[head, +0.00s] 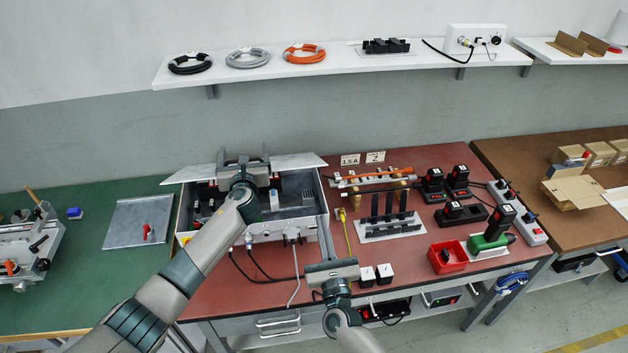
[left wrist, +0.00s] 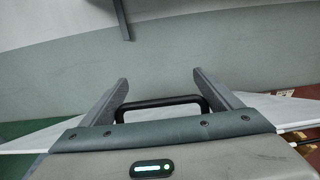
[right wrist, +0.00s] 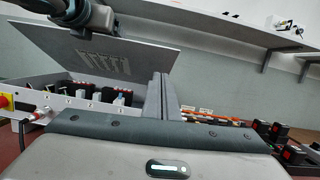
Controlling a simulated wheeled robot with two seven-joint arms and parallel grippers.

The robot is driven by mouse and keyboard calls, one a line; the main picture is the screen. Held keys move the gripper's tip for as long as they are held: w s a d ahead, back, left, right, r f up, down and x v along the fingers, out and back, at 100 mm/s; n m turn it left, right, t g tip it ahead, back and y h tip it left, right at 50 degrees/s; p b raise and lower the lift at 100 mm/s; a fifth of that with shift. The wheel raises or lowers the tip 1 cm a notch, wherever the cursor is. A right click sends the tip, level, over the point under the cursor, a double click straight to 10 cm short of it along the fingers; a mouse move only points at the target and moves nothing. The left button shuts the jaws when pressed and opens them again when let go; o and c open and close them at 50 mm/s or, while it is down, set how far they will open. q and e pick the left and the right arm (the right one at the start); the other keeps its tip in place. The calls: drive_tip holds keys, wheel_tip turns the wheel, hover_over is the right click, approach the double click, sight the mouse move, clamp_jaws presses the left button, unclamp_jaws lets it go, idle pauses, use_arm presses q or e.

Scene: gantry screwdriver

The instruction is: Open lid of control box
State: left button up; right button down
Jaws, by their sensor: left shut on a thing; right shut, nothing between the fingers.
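The grey control box (head: 305,228) stands on the red-brown bench, its lid (head: 300,161) raised and tilted up at the back. Inside, wiring components show; the right wrist view shows the raised lid (right wrist: 140,55) with slots above the open box (right wrist: 85,88). My left gripper (head: 244,156) is at the lid, shut on its black handle (left wrist: 160,103), which lies between the fingers in the left wrist view (left wrist: 160,90). My right gripper (head: 324,228) is shut and empty, by the box's front right corner; its closed fingers show in the right wrist view (right wrist: 162,98).
Cables hang from the box front. A shelf (head: 345,64) with cable coils runs above. A metal plate (head: 138,225) lies on the green bench.

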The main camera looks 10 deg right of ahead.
use_arm(q)
drive_tip(key=shift+f, duration=0.1)
use_arm(e)
drive_tip(key=shift+m, duration=0.4)
approach(311, 167)
drive_tip(key=w+f, duration=0.2)
drive_tip(key=w, duration=0.2)
drive_tip(key=shift+w+r, duration=0.7)
drive_tip(key=shift+r, duration=0.35)
drive_tip(key=shift+w+r, duration=0.25)
drive_tip(key=shift+r, duration=0.1)
